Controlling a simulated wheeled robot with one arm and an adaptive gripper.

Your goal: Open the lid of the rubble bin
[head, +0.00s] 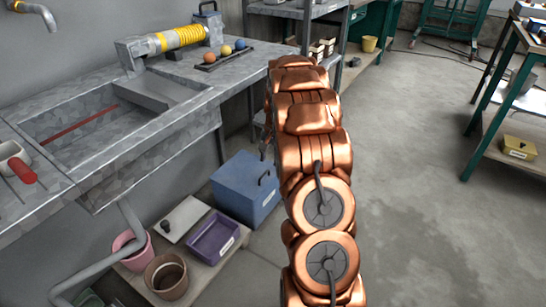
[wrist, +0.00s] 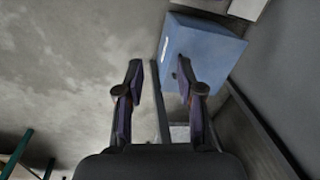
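The blue bin (head: 243,192), which I take to be the rubble bin, stands on the floor beside the bench. The bin also shows in the wrist view (wrist: 207,58), at the upper right, with a white label on one side. My gripper (wrist: 159,72) is open and empty, its two fingers apart. Its right finger overlaps the bin in the wrist view; I cannot tell whether they touch. In the head view my copper arm hides most of the gripper.
A low board left of the bin carries a purple tray (head: 211,240), a brown pot (head: 166,277) and a pink pot (head: 130,250). The grey sink bench (head: 205,123) overhangs at the left, and a bench leg stands by the bin. The floor (head: 420,215) to the right is clear.

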